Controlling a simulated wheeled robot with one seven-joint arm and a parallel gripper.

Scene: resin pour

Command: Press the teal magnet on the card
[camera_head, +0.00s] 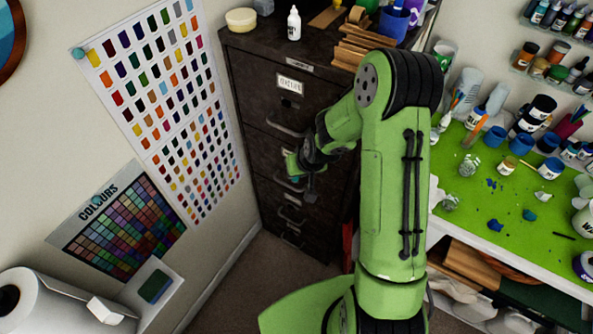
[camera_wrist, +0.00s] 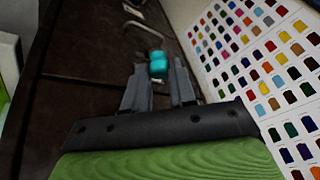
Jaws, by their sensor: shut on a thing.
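My gripper (camera_head: 298,172) is in front of the dark cabinet drawers. In the wrist view, its grey fingers (camera_wrist: 158,80) are closed around a small teal round piece, the teal magnet (camera_wrist: 158,62), which sticks out past the fingertips. On the wall to the left hangs a large white card of colour swatches (camera_head: 150,82), also along the right of the wrist view (camera_wrist: 262,60). The magnet is apart from it. I cannot tell which sheet is the task's card.
The dark cabinet (camera_head: 262,100) with handles stands close by the gripper. A COLOURS chart (camera_head: 122,222) hangs lower on the left wall, above a white paper roll (camera_head: 60,300). A green-topped bench (camera_head: 505,205) with bottles and paint spots is on the right.

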